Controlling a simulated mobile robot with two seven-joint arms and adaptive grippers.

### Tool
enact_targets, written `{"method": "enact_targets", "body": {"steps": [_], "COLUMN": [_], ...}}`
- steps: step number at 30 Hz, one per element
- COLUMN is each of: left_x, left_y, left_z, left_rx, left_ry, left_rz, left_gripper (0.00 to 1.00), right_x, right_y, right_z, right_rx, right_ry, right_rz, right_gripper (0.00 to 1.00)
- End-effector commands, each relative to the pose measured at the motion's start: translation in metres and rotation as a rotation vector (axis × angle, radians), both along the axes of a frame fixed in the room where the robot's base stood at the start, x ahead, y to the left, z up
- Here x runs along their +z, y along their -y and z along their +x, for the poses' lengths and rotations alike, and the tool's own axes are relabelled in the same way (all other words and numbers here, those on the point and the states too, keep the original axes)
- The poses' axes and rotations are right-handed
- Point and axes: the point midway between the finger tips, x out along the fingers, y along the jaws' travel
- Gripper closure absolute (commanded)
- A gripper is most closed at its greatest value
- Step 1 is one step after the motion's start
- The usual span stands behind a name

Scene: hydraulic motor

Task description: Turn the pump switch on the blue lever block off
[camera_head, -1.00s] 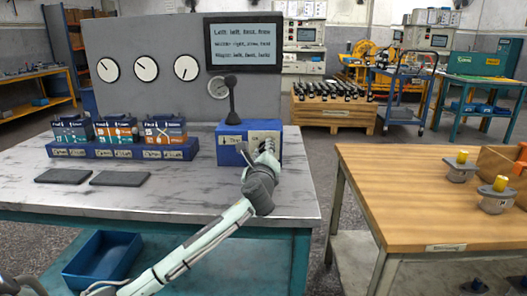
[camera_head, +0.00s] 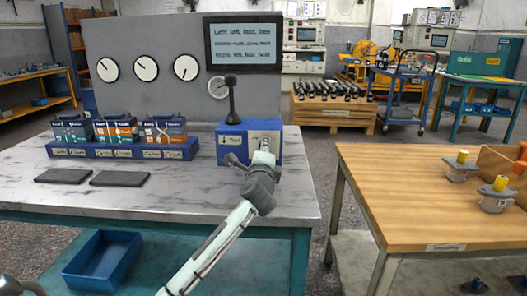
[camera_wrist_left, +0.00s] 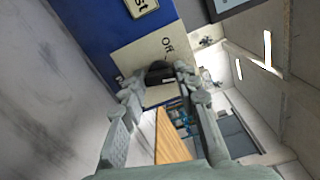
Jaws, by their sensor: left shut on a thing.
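The blue lever block (camera_head: 231,157) stands on the grey table near its right end. A tall black lever (camera_head: 231,98) rises upright from its top. In the left wrist view the block (camera_wrist_left: 98,32) has a cream panel (camera_wrist_left: 140,58) marked "Off". A dark pump switch (camera_wrist_left: 159,73) sits on this panel beside that word. My left gripper (camera_wrist_left: 157,85) is shut on the pump switch, a finger on either side. In the head view my left gripper (camera_head: 248,160) is at the block's front right and hides the switch.
A long blue rack (camera_head: 122,151) with several labelled boxes stands to the left. Two dark flat pads (camera_head: 120,178) lie before it. A screen (camera_head: 243,44) and dials are on the grey panel behind. A wooden table (camera_head: 400,215) is at right, across a gap.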

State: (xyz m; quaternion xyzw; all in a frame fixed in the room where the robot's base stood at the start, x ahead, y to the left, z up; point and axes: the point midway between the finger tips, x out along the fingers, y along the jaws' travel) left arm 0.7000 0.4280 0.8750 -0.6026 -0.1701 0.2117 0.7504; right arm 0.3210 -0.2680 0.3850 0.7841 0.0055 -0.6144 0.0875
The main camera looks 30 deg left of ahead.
Motion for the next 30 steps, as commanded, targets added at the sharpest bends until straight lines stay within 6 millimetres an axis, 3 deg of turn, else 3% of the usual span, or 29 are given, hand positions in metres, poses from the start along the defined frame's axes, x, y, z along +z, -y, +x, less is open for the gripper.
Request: {"method": "enact_targets", "body": {"steps": [30], "left_x": [-0.001], "left_y": [0.000], "left_z": [0.000], "left_rx": [0.002], "left_ry": [0.464], "left_rz": [-0.761], "left_gripper": [0.98], "right_x": [0.019], "right_y": [-0.001], "right_z": [0.002], "right_rx": [0.000], "right_ry": [0.009], "right_rz": [-0.007], "right_gripper": [0.60]}}
